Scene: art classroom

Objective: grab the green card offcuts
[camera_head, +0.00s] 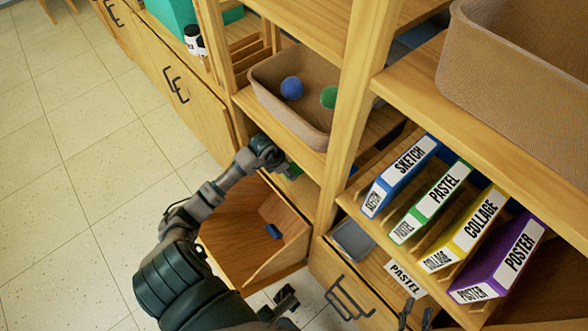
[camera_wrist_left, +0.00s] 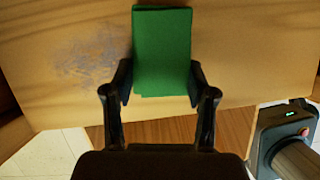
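The green card offcuts (camera_wrist_left: 162,50) are a small stack of green rectangles with slightly uneven lower edges, seen against pale wood in the left wrist view. My left gripper (camera_wrist_left: 161,84) has one finger against each side of the stack and looks shut on it. In the head view only a bit of green card (camera_head: 294,171) shows beyond my left wrist, by the shelf above the open drawer; the left fingers are mostly hidden there. My right gripper (camera_head: 416,316) shows at the bottom edge, its two dark fingers apart and empty.
The open wooden drawer (camera_head: 232,225) below my left arm holds a small blue piece (camera_head: 273,231). A brown bin (camera_head: 265,85) with blue and green balls stands above. Labelled binders (camera_head: 400,175) and a grey tray (camera_head: 353,240) fill the right shelf. The left floor is clear.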

